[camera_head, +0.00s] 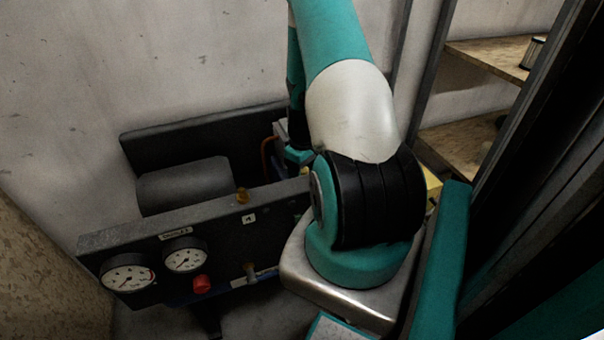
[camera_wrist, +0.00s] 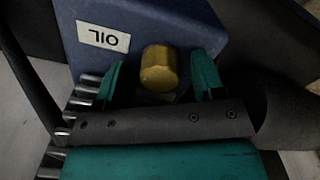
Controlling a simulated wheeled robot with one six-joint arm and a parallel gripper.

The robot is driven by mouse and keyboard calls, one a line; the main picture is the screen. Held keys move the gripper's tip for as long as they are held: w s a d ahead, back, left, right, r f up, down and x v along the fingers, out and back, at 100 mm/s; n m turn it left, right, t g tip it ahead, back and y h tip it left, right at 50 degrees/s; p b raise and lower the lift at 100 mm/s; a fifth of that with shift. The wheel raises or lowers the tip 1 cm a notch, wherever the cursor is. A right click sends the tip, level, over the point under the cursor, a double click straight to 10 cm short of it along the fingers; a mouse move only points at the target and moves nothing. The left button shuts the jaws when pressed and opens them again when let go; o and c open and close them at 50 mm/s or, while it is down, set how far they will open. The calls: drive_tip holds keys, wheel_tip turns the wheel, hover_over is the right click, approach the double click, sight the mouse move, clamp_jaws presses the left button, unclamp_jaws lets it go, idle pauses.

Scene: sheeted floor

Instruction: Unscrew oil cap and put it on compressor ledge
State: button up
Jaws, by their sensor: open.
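The oil cap (camera_wrist: 159,68), a gold cylinder, sits on a blue housing (camera_wrist: 185,22) with an upside-down white OIL label (camera_wrist: 103,37) in the wrist view. My gripper (camera_wrist: 158,62) is open, with one teal finger on each side of the cap and visible gaps between. Nothing is held. In the head view my arm hides the cap and most of my gripper. The compressor (camera_head: 185,185) stands against the wall, with a dark motor cylinder inside. The top edge of its front panel (camera_head: 130,232) forms a narrow dark ledge.
Two gauges (camera_head: 128,273), a red knob (camera_head: 202,284) and a brass fitting (camera_head: 243,195) are on the front panel. A copper-coloured pipe (camera_head: 267,153) is close to my arm. Wooden shelves (camera_head: 490,55) and a dark metal frame are at the right. A wall bounds the back.

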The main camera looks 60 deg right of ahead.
drive_tip(key=shift+c, duration=0.4)
drive_tip(key=c, duration=0.9)
drive_tip(key=shift+o, duration=0.2)
drive_tip(key=n, duration=0.5)
drive_tip(key=shift+r+p, duration=0.1)
drive_tip(key=shift+p, duration=0.3)
drive_tip(key=n, duration=0.5)
drive_tip(key=shift+p, duration=0.3)
drive_tip(key=n, duration=0.9)
drive_tip(key=shift+p, duration=0.4)
drive_tip(key=o, duration=1)
drive_tip(key=shift+c, duration=0.7)
